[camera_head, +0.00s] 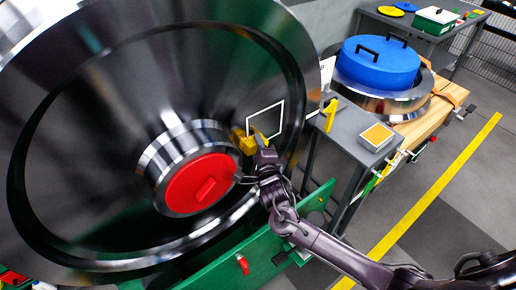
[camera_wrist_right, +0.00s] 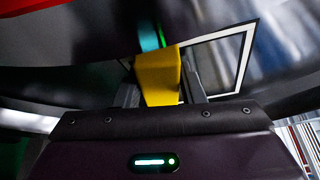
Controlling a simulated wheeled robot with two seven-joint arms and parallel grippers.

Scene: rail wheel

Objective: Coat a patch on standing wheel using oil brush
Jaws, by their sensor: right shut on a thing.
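The standing wheel (camera_head: 105,95) is a large shiny steel disc filling the left of the head view, with a red hub cap (camera_head: 203,184). A white-outlined square patch (camera_head: 266,120) is on its face, right of the hub; it also shows in the right wrist view (camera_wrist_right: 222,60). My right gripper (camera_head: 262,150) is shut on the yellow oil brush (camera_wrist_right: 159,76), close to the wheel face at the patch's lower left. A teal part shows beyond the yellow in the wrist view. Whether the brush touches the wheel is unclear. My left gripper is not in view.
A grey side table (camera_head: 345,118) at the right holds a yellow-topped box (camera_head: 377,136) and a yellow item (camera_head: 330,115). Behind it, a blue-capped wheel (camera_head: 380,62) lies on a wooden pallet. A green stand (camera_head: 235,262) is under the standing wheel. Floor at right is clear.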

